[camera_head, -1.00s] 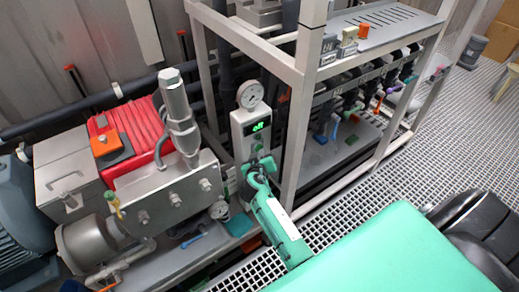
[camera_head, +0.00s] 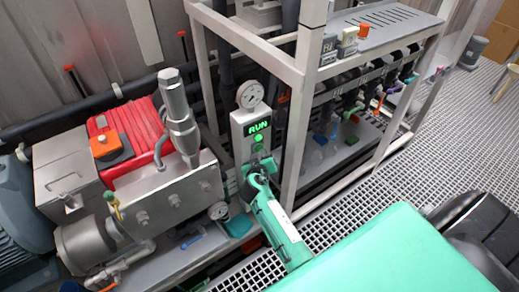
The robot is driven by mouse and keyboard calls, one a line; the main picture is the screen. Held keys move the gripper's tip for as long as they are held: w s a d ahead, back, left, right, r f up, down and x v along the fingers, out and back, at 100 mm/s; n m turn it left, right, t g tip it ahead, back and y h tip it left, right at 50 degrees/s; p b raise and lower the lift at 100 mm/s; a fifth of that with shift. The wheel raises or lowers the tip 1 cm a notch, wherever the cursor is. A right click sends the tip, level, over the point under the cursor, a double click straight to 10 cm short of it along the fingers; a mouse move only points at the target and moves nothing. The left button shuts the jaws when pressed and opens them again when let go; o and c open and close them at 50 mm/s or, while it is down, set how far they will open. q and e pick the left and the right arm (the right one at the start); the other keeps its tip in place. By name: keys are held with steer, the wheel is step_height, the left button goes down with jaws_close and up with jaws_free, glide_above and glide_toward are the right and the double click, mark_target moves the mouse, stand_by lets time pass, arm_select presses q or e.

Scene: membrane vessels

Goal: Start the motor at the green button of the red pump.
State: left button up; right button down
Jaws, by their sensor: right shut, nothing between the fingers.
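The red pump (camera_head: 137,128) stands at the left, with a steel block and a cylinder in front of it. Its grey control box (camera_head: 238,133) stands to the right of the block. The display (camera_head: 258,127) on the box reads RUN in green. Below it a round green button (camera_head: 258,138) is lit bright. My right gripper (camera_head: 262,163) is shut and empty, with its tips at the lower front of the box, just below the lit button. I cannot tell whether the tips touch the box. My left gripper is not in view.
A round gauge (camera_head: 250,95) tops the control box. A pale metal frame (camera_head: 308,100) rises close to the right of my right gripper, with vessels and coloured valve handles behind it. A blue motor (camera_head: 18,225) is at the far left. The grating floor (camera_head: 450,130) is clear at the right.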

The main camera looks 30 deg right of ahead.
steer(key=shift+s, duration=0.45)
steer(key=shift+s, duration=0.1)
steer(key=shift+s+d, duration=0.2)
steer(key=shift+s, duration=2.2)
steer(key=s+a+f+n+g+y, duration=0.1)
steer(key=s+a+f+g+y, duration=0.3)
steer(key=f, duration=0.7)
steer(key=s+a+f+n+t+y, duration=0.1)
steer(key=s+a+f+n, duration=0.1)
steer(key=s+f, duration=0.6)
steer(key=s+a+f+n+g+y, duration=0.1)
steer(key=s+a+f+g+y, duration=0.2)
steer(key=f, duration=1)
steer(key=s+f+g, duration=0.1)
steer(key=s+f, duration=0.4)
steer(key=s, duration=0.6)
steer(key=s+f+g, duration=0.2)
steer(key=s+f, duration=0.3)
steer(key=s, duration=0.6)
steer(key=s+f+g+y, duration=0.1)
steer(key=s+f, duration=0.4)
steer(key=s, duration=0.6)
steer(key=shift+s+f+n, duration=0.3)
steer(key=shift+s+f, duration=0.05)
steer(key=shift+f, duration=0.05)
